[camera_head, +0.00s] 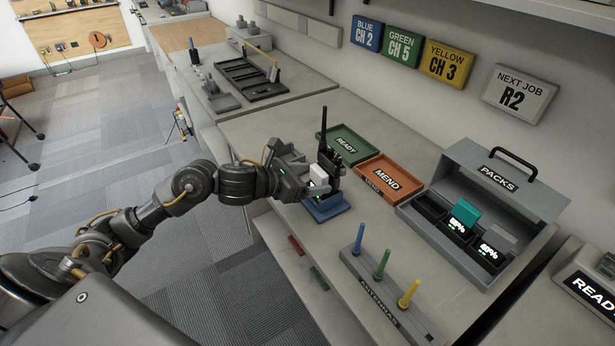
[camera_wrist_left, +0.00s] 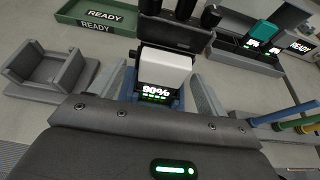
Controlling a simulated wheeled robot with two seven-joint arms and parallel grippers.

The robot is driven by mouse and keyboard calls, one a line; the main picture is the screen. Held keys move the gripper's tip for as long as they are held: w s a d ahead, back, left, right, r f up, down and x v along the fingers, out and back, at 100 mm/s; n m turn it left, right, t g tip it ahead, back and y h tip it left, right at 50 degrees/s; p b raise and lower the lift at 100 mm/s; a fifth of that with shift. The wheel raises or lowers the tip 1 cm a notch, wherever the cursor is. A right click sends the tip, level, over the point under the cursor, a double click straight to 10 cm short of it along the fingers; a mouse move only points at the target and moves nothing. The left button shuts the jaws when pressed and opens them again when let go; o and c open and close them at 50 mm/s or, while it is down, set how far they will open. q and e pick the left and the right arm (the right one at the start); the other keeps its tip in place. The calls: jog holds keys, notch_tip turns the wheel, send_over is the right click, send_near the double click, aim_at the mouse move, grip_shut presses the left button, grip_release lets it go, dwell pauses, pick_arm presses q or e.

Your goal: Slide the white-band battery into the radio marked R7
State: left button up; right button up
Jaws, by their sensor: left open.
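A black radio (camera_head: 328,158) with a tall antenna stands upright on a blue stand (camera_head: 329,211). No R7 mark is readable on it. The white-band battery (camera_head: 319,174) is at the radio's near face; in the left wrist view the battery (camera_wrist_left: 165,72) shows a white block above a lit 90% display. It looks lined up with the radio (camera_wrist_left: 176,34), but I cannot tell how far it sits inside. My left gripper (camera_head: 318,188) is open, with its fingers close around the battery. My right gripper is out of view.
A green READY tray (camera_head: 368,137) and orange MEND tray (camera_head: 403,176) lie behind the radio. The grey PACKS case (camera_head: 432,178) holds other batteries at right. An antenna rack (camera_head: 352,268) stands in front. A grey bracket (camera_wrist_left: 72,72) is left in the wrist view.

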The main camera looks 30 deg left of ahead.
pick_arm(q)
jog(key=shift+f, duration=0.35)
